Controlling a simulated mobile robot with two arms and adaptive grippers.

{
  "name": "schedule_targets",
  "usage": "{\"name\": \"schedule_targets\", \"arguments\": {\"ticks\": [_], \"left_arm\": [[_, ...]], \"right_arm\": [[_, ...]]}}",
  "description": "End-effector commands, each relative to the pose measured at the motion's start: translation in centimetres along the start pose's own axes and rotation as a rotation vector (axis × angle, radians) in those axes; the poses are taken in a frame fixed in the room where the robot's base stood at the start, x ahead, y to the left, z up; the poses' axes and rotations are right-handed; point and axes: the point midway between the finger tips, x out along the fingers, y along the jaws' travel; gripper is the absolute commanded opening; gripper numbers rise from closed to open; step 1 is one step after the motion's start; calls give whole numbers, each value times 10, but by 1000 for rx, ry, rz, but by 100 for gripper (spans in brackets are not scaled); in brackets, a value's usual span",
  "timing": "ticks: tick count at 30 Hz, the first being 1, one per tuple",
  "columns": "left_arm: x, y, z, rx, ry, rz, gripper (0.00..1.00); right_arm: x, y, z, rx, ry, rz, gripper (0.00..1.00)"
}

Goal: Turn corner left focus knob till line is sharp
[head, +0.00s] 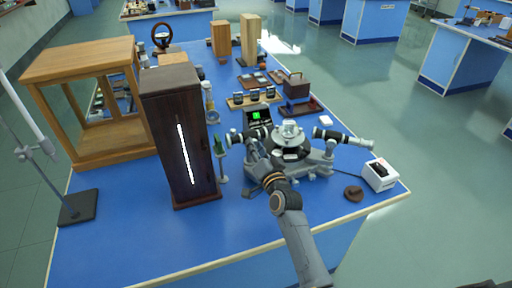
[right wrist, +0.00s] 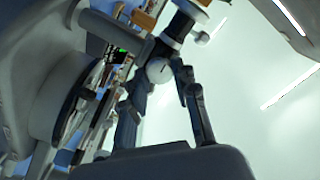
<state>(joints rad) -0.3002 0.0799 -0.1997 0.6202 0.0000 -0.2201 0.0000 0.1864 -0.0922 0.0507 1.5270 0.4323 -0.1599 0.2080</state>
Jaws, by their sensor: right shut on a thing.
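The spectrometer (head: 290,153) stands at the right front of the blue bench, with a round table in its middle and a tube out to each side. My right gripper (head: 256,148) reaches from the front to its left tube (head: 238,136). In the right wrist view, the dark fingers (right wrist: 160,88) close around a small pale focus knob (right wrist: 158,70) under the tube. In the head view my gripper hides this knob. A small dark screen (head: 257,115) behind the left tube shows a green mark, too small to tell its sharpness. My left gripper is not in view.
A tall dark lamp housing (head: 178,135) with a bright slit stands left of the spectrometer. A green bottle-like piece on a stand (head: 220,150) is close to the left tube. A white box (head: 380,174) and a brown disc (head: 353,193) lie at right.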

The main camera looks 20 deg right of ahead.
Motion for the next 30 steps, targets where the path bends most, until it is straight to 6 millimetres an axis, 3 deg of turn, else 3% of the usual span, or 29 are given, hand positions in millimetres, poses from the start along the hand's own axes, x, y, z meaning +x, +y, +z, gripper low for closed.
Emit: {"name": "schedule_targets", "arguments": {"ticks": [12,13,16,25,30], "left_arm": [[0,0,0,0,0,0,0],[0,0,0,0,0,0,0],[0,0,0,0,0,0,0],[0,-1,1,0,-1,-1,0],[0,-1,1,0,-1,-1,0]], "right_arm": [[0,0,0,7,0,0,0],[0,0,0,7,0,0,33],[0,0,0,7,0,0,52],[-1,0,0,6,0,0,52],[-17,1,2,7,-1,1,52]]}}
